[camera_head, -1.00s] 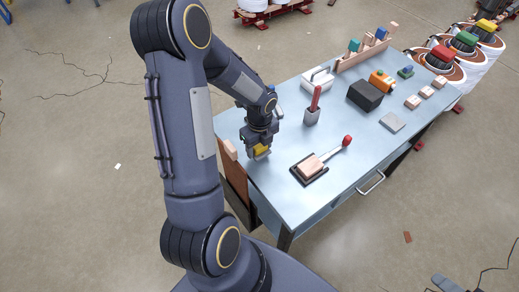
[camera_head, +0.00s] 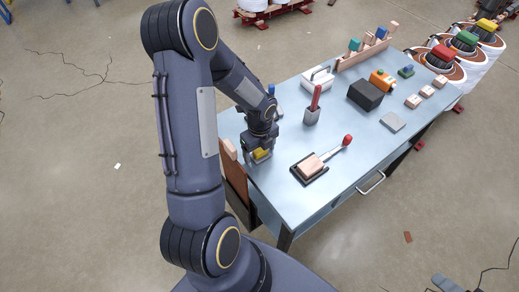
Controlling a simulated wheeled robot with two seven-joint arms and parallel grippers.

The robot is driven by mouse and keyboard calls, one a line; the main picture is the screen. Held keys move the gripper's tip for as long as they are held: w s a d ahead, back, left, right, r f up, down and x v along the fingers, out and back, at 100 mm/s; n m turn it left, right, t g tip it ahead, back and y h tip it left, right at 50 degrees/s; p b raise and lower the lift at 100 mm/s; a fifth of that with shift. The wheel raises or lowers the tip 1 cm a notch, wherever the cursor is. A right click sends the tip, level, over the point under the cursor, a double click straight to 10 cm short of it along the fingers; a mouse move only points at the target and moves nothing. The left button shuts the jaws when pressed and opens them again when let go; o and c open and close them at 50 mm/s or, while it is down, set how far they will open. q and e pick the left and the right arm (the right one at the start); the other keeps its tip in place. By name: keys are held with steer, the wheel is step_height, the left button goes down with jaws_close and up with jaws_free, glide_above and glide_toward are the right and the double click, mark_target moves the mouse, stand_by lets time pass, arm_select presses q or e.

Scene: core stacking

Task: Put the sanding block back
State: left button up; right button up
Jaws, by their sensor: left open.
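My left gripper (camera_head: 258,146) is low over the near left corner of the blue-grey table (camera_head: 283,205), pointing down, with its jaws open. A small yellow block with a grey underside (camera_head: 262,155), which looks like the sanding block, is right at the fingertips. The gripper partly covers it, and I cannot tell whether the fingers touch it. My right gripper is out of view.
A grey holder with a red handle (camera_head: 312,112), a black box (camera_head: 365,95), an orange tool (camera_head: 382,80) and a grey plate (camera_head: 393,121) stand on the table. A wooden rack (camera_head: 362,53) is at the back. A brown board (camera_head: 235,172) stands at the left edge.

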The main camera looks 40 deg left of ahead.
arm_select(q)
steer(key=s+d+r+n+t, duration=0.1)
steer(key=s+r+n, duration=0.15)
steer(key=r, duration=0.65)
steer(key=s+d+r+n, duration=0.1)
steer(key=d+r+n, duration=0.15)
steer(key=r, duration=0.65)
steer(key=s+d+r+n+t+h, duration=0.3)
steer(key=s+d+r+n, duration=0.3)
steer(key=n, duration=1.2)
steer(key=shift+s+d+t+h+p, duration=0.65)
steer(key=shift+s+d, duration=0.95)
steer(key=shift+s, duration=1.5)
steer(key=shift+y, duration=0.25)
